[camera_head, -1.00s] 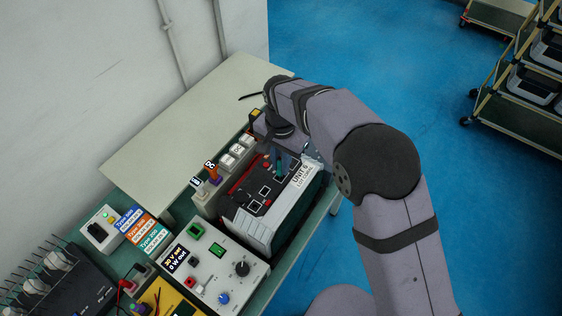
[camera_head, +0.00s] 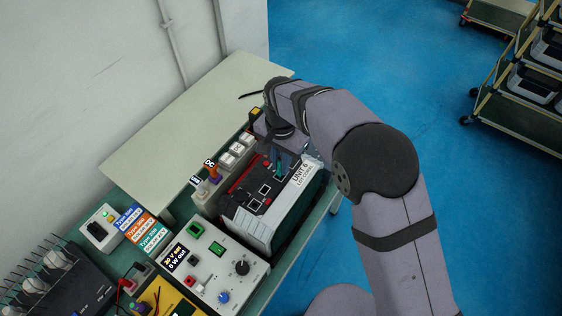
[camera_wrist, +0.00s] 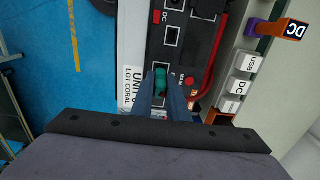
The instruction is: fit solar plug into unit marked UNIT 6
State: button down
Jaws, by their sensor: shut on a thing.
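The unit (camera_head: 262,234) marked UNIT 6 stands on the bench with its dark port panel facing up; the panel also shows in the wrist view (camera_wrist: 182,50). Its label (camera_head: 301,173) reads UNIT 6, partly hidden in the wrist view. My gripper (camera_head: 280,168) points down over the panel's far end. In the wrist view, my gripper (camera_wrist: 167,88) is shut on a green plug (camera_wrist: 160,80), which sits between the fingertips at the panel. The fingers hide the plug's lower end, so I cannot tell whether it is seated in a port.
A holder with white plugs (camera_head: 237,150) marked DC and USB runs beside the unit, with an orange plug (camera_wrist: 290,28) at its end. A test box with knobs (camera_head: 213,265) stands nearer. The bench's far end (camera_head: 215,95) is clear.

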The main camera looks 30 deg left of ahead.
jog(key=shift+d+f+b, duration=0.1)
jog(key=shift+f+b, duration=0.4)
jog(key=shift+f, duration=0.5)
jog(key=c, duration=1.6)
grip_release()
jog(key=shift+c, duration=0.2)
jog(key=shift+r, duration=0.1)
jog(key=shift+r+b, duration=0.3)
jog(key=shift+r, duration=0.1)
jog(key=shift+r+b, duration=1.25)
jog(key=shift+r, duration=1.95)
